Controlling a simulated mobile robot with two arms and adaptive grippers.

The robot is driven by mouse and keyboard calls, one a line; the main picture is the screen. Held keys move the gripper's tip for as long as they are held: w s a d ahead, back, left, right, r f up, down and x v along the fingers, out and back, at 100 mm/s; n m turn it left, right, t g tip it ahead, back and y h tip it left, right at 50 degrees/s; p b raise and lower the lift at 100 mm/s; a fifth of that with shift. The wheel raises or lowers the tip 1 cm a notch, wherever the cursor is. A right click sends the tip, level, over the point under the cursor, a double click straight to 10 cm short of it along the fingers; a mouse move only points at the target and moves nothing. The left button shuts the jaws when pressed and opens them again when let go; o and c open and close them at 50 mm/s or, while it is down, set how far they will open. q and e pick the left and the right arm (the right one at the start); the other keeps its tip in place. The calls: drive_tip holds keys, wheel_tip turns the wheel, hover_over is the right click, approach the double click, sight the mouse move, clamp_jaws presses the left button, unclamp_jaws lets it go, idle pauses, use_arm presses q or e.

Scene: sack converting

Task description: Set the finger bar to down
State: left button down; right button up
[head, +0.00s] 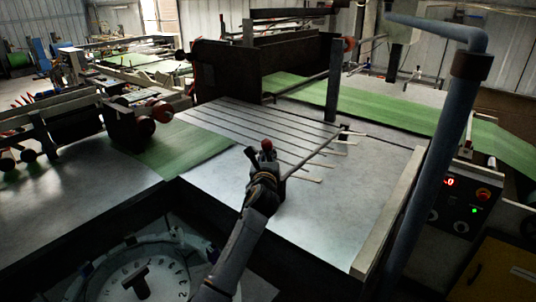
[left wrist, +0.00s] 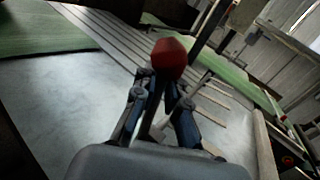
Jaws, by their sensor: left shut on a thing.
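The finger bar (head: 318,156) is a thin dark bar along the near right edge of a slatted metal bed, with several pale flat fingers (head: 306,177) sticking out over the bare metal table. A lever with a red knob (head: 267,145) stands at the bar's near end. My left gripper (head: 262,172) is shut on the lever below the knob. In the left wrist view the red knob (left wrist: 170,55) rises just beyond the fingers of my left gripper (left wrist: 160,98), which hide part of the lever's shaft. My right gripper is not in view.
The slatted bed (head: 250,125) lies behind the lever. Green sheet (head: 185,150) runs to its left. A blue-grey post (head: 430,150) and a control panel (head: 463,205) with a red display stand at the right. A round dial (head: 145,278) is at the lower left.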

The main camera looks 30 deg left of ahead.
use_arm(q)
drive_tip(key=shift+d+f, duration=0.15)
drive_tip(key=shift+d, duration=0.05)
drive_tip(key=d+f+m+t+b, duration=0.1)
drive_tip(key=d+m+t+b, duration=0.3)
drive_tip(key=d+m+b, duration=0.3)
drive_tip(key=shift+s+d+f+m+t, duration=0.3)
drive_tip(key=shift+d+f+m+t, duration=0.1)
drive_tip(key=shift+m, duration=0.2)
idle(0.3)
drive_tip(key=c, duration=1.4)
unclamp_jaws()
drive_tip(key=shift+r, duration=0.15)
drive_tip(key=v, duration=1.2)
drive_tip(key=shift+s, duration=0.1)
drive_tip(key=shift+a, duration=0.1)
